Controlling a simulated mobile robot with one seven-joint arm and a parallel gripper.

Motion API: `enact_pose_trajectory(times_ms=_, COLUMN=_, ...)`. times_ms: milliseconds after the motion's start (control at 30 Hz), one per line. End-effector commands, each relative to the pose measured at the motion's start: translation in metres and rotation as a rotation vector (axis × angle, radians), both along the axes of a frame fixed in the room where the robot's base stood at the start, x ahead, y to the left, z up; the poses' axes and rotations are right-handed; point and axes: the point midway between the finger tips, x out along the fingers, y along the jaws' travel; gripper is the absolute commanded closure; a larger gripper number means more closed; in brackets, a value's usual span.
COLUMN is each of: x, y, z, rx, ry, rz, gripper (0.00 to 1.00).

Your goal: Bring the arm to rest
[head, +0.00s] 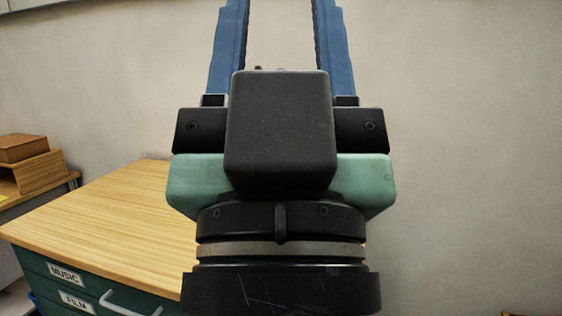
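My gripper (281,20) fills the middle of the head view and points up the picture. Its two blue fingers stand well apart, with only bare wall visible between them. The fingertips run out of the top of the frame. The black and green gripper body hides part of the cabinet behind it. No object is seen in the gripper.
A dark green cabinet with a wooden top (95,215) stands at the lower left; its labels read MUSIC (66,274) and FILM (75,301). The visible top is bare. A brown box (22,148) sits farther left. A plain wall (470,150) lies behind.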

Motion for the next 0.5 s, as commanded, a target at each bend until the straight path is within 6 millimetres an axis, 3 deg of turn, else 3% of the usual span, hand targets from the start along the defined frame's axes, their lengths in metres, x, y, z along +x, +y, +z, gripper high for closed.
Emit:
enact_pose_trajectory(times_ms=33, x=0.000, y=0.000, z=0.033, rx=0.001, ry=0.000, rz=0.001, gripper=0.53)
enact_pose_trajectory(times_ms=200, x=0.000, y=0.000, z=0.084, rx=0.000, ry=0.000, rz=0.001, gripper=0.53)
enact_pose_trajectory(times_ms=333, x=0.000, y=0.000, z=0.116, rx=0.001, ry=0.000, rz=0.002, gripper=0.53)
enact_pose_trajectory(times_ms=500, x=0.000, y=0.001, z=0.137, rx=0.001, ry=0.001, rz=0.002, gripper=0.53)
